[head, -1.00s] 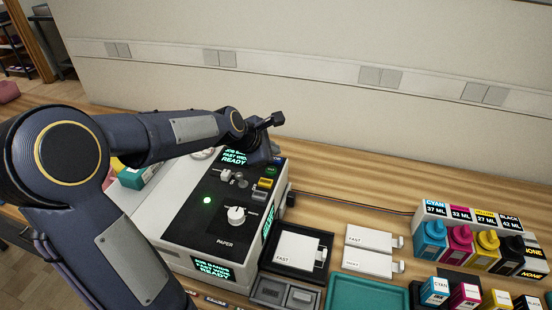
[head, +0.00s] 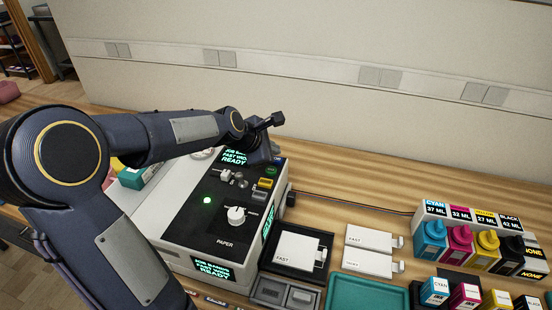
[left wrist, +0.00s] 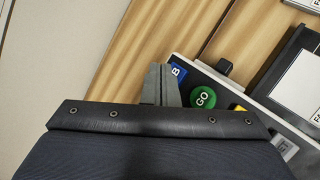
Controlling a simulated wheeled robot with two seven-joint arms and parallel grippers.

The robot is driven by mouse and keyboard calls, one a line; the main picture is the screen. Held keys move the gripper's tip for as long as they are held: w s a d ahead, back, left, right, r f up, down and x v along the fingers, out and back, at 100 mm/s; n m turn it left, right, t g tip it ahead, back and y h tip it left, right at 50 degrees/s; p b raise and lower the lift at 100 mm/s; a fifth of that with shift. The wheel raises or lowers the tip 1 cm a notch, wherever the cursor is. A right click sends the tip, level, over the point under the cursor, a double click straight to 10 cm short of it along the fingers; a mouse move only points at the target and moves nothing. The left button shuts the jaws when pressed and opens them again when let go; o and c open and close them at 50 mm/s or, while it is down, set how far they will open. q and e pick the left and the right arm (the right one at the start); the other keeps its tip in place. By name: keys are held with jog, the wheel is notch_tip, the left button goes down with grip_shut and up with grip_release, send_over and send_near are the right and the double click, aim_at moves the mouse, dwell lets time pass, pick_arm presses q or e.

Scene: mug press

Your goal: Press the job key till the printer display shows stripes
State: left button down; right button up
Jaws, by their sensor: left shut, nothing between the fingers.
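The printer (head: 180,215) is a white box with a black top panel, standing on the wooden bench. Its front display (head: 212,268) shows green text that appears to read JOB BANDS, with READY below. A top display (head: 236,157) also shows READY and is partly covered by my arm. The blue job key (left wrist: 178,70), of which only a B is readable, sits beside the round green GO button (left wrist: 203,97). My left gripper (left wrist: 161,82) is shut and empty, its fingers right next to the blue key. I cannot tell whether they touch it. My right gripper is out of view.
A white dial (head: 236,215) and a lit green lamp (head: 207,200) are on the panel. A black tray with a FAST card (head: 297,250) lies to the right, then a teal tray (head: 368,293) and several ink bottles (head: 430,238). The wall is behind.

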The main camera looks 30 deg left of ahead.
pick_arm(q)
jog(key=shift+f, duration=0.15)
jog(key=shift+f, duration=0.25)
jog(key=shift+f+b, duration=0.5)
dwell(0.8)
jog(key=shift+r+p, duration=0.9)
jog(key=shift+p, duration=0.1)
notch_tip(320, 180, up, 5)
jog(key=p, duration=0.5)
jog(key=shift+r, duration=0.1)
